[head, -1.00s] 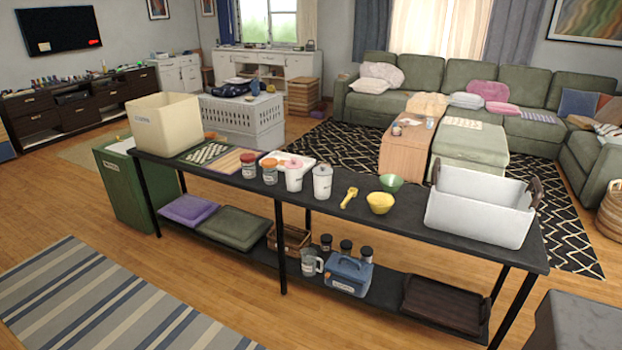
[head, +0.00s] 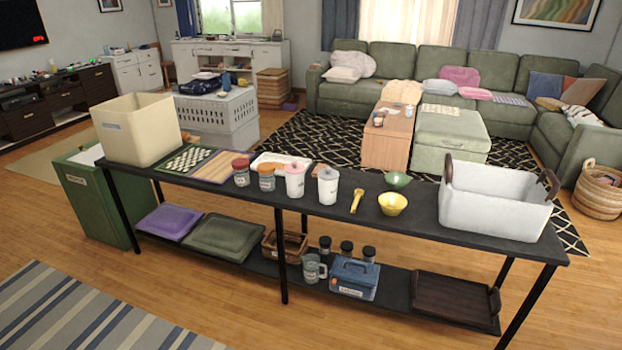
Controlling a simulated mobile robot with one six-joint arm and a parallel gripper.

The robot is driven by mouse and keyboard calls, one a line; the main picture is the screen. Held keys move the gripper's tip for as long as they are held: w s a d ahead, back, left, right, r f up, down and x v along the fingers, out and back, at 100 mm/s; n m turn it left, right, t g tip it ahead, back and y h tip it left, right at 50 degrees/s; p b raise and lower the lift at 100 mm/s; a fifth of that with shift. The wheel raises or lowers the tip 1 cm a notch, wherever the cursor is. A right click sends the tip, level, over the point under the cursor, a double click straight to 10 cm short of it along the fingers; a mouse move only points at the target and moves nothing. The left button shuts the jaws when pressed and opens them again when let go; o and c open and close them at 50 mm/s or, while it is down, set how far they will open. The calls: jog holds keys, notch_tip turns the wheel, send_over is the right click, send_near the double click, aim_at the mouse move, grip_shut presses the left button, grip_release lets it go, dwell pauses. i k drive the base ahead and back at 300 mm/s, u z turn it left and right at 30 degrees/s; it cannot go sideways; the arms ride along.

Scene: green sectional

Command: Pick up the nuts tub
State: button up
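Several small containers stand upright on the black console table (head: 330,207). They are a jar with a red lid (head: 241,172), a jar with an orange lid (head: 267,177), a white tub with a pink lid (head: 295,180) and a white tub with a white lid (head: 328,187). Their labels are too small to read, so I cannot tell which one is the nuts tub. My gripper is not in view.
A yellow scoop (head: 357,201), a yellow bowl (head: 393,204) and a green bowl (head: 398,180) sit right of the tubs. A large white bin (head: 493,210) and a cream bin (head: 135,132) stand at the ends. The wood floor in front (head: 220,295) is clear.

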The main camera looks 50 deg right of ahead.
aim_at(294, 183)
jog(key=z, duration=0.15)
jog(key=i, duration=1.4)
jog(key=u, duration=0.25)
